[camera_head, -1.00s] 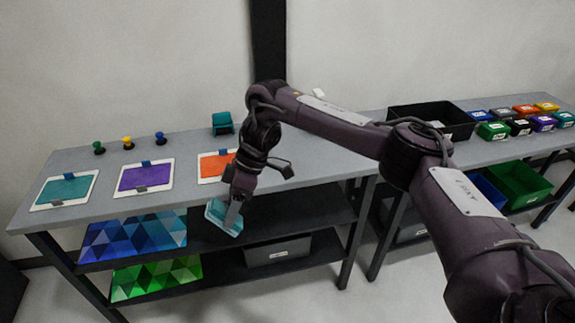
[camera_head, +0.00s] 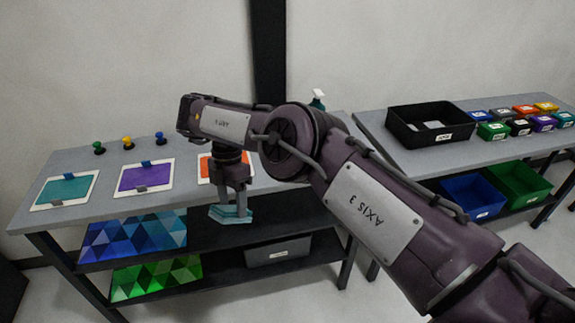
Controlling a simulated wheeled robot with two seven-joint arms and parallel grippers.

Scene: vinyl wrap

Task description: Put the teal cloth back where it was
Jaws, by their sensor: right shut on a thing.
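The teal cloth (camera_head: 229,215) is a pale teal, flat folded piece. It hangs below my right gripper (camera_head: 240,203), which is shut on it, in front of the left table's (camera_head: 90,213) front edge and above the dark shelf (camera_head: 285,217). My forearm crosses the middle of the view and hides part of the tabletop. My left gripper is not in view.
White-framed panels, teal (camera_head: 66,190), purple (camera_head: 146,177) and orange (camera_head: 207,168), lie on the left table. Small knobs (camera_head: 128,142) stand behind them. A bottle (camera_head: 318,99) shows behind my arm. A black bin (camera_head: 430,124) and small coloured boxes (camera_head: 493,131) stand on the right table.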

